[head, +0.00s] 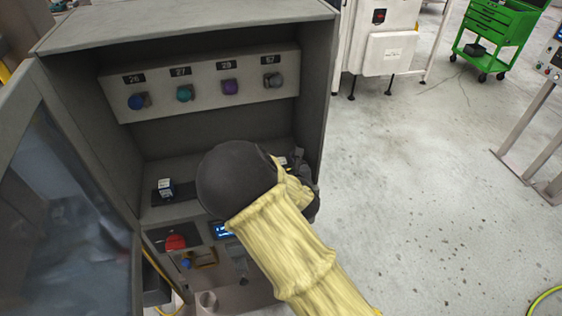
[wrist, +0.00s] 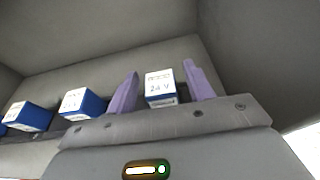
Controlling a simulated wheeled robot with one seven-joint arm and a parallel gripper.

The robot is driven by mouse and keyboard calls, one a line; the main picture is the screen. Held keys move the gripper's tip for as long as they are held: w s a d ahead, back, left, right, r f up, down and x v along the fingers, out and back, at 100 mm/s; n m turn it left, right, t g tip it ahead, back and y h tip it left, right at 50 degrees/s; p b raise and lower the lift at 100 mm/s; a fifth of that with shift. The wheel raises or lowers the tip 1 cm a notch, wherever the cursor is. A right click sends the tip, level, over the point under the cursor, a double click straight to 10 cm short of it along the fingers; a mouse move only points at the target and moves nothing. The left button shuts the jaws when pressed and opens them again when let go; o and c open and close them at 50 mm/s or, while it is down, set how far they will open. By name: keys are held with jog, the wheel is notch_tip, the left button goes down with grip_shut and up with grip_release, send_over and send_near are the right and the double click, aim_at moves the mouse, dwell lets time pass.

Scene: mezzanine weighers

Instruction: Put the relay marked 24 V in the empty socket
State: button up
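The relay marked 24 V (wrist: 160,86) is a blue block with a white label on its near face. In the wrist view it stands between the two purple fingers of my gripper (wrist: 160,88). The fingers are apart, with a narrow gap showing on each side of the relay. In the head view my dark wrist and yellow-sleeved arm hide the gripper and this relay. One small relay with a pale top (head: 166,186) shows on a dark strip (head: 186,190) at the left of the cabinet shelf. I cannot make out an empty socket.
The cabinet (head: 180,28) has side walls and a panel of coloured knobs (head: 200,108) above the shelf. Its open door (head: 65,200) stands at left.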

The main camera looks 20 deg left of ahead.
jog(key=shift+s+r, duration=0.1)
jog(key=shift+r, duration=0.05)
jog(key=b+v, duration=0.3)
jog(key=v, duration=0.9)
jog(key=shift+b, duration=0.3)
